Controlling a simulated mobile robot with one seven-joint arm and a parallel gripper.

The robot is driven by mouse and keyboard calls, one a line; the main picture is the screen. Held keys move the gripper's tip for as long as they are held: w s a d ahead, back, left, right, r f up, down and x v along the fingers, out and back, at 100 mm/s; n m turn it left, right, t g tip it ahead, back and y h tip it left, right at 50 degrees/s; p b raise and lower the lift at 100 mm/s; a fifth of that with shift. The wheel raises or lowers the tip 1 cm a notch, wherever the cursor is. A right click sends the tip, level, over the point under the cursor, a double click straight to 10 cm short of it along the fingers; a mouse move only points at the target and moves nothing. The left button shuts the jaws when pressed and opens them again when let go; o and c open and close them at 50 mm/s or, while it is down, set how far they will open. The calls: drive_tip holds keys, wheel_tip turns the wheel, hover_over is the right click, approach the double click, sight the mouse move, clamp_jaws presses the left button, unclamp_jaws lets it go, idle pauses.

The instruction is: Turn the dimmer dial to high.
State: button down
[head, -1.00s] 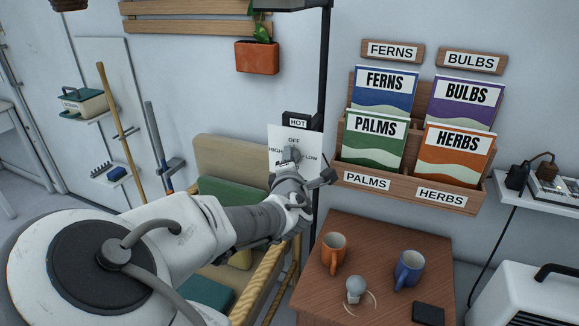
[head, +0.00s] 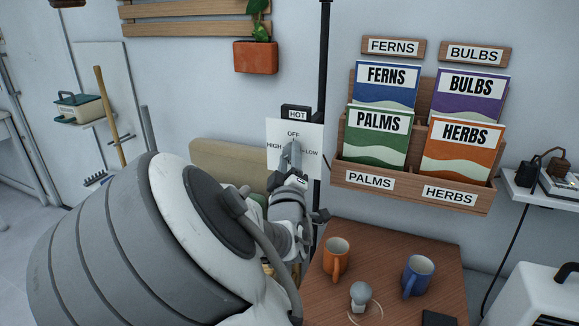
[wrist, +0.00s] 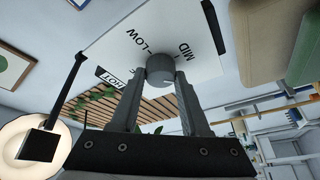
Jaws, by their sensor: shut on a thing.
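The dimmer dial (wrist: 160,68) is a round grey knob on a white plate (head: 277,128). The plate reads OFF at the top, HIGH at the left and LOW at the right in the head view; MID shows in the wrist view. My gripper (wrist: 160,76) is shut on the dial, one finger on each side of it. In the head view my gripper (head: 291,156) is in front of the plate and hides the dial and the plate's lower part. I cannot tell which label the dial points to.
A black HOT label (head: 296,112) sits just above the plate, beside a black post (head: 323,80). A wooden seed-packet rack (head: 412,190) is close on the right. Below it, a wooden table (head: 385,240) holds an orange mug (head: 335,256), a blue mug (head: 416,275) and a small bulb-shaped thing (head: 360,294).

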drive_tip(key=m+b, duration=0.1)
drive_tip(key=m, duration=0.1)
drive_tip(key=m+h+b, duration=0.1)
drive_tip(key=m+t+h+b, duration=0.1)
drive_tip(key=m, duration=0.1)
drive_tip(key=shift+f+m+b, duration=0.25)
drive_tip(key=shift+m+b, duration=0.05)
drive_tip(key=shift+b, duration=0.05)
drive_tip(key=shift+a+r+m+t+h+b, duration=0.15)
drive_tip(key=shift+m+h+b, duration=0.55)
drive_tip(key=shift+m, duration=0.6)
drive_tip(key=shift+d+m+t+h+b, duration=0.15)
drive_tip(key=shift+m+h+b, duration=0.55)
drive_tip(key=shift+m, duration=0.6)
drive_tip(key=shift+a, duration=0.1)
drive_tip(key=shift+r, duration=0.1)
drive_tip(key=shift+c, duration=1.9)
unclamp_jaws()
drive_tip(key=shift+w, duration=0.1)
drive_tip(key=p+v, duration=0.2)
drive_tip(key=v, duration=1.5)
drive_tip(key=shift+s, duration=0.25)
drive_tip(key=shift+w+a, duration=0.1)
